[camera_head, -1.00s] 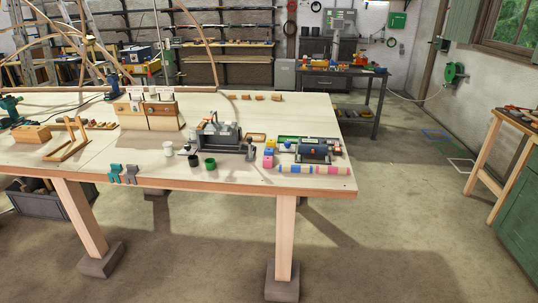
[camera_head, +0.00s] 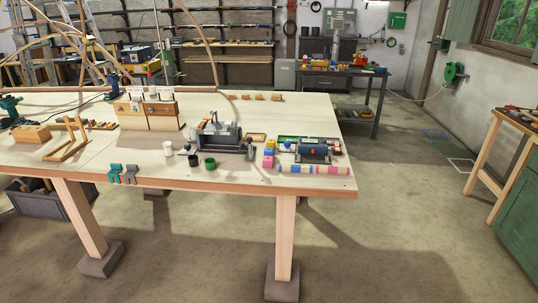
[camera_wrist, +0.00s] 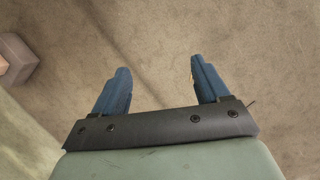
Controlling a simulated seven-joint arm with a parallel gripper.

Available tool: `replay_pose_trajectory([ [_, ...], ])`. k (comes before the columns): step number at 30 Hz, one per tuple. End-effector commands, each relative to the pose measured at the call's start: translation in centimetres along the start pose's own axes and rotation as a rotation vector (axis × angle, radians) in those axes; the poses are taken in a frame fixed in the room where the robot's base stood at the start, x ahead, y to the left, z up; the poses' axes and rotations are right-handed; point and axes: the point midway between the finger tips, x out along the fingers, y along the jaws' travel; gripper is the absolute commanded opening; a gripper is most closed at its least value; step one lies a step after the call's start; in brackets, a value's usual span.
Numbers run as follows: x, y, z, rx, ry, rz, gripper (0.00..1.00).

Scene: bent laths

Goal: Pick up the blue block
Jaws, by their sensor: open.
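Small blue pieces show near the right front corner of the workbench in the head view. One blue piece (camera_head: 283,169) lies at the left end of a row of blue, yellow and pink pieces along the front edge. A rounded blue spot (camera_head: 287,144) shows by a dark machine behind it. I cannot tell for sure which is the blue block. My gripper (camera_wrist: 159,66) has two blue fingers, wide apart with nothing between them. It is above bare concrete floor in the wrist view. It does not show in the head view, and no block shows in the wrist view.
The wooden workbench (camera_head: 310,115) holds a grey machine (camera_head: 218,137), a dark machine (camera_head: 314,152), cups and wooden stands. Yellow and pink blocks (camera_head: 268,162) stand left of the dark machine. A bench foot (camera_wrist: 18,60) shows at left in the wrist view. The floor before the bench is clear.

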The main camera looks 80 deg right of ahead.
Motion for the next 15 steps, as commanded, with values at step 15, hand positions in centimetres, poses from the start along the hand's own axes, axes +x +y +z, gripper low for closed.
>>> replay_pose_trajectory([
  [15, -15.9, 15.5, -13.3, 0.352, 0.173, -0.078, 0.74],
])
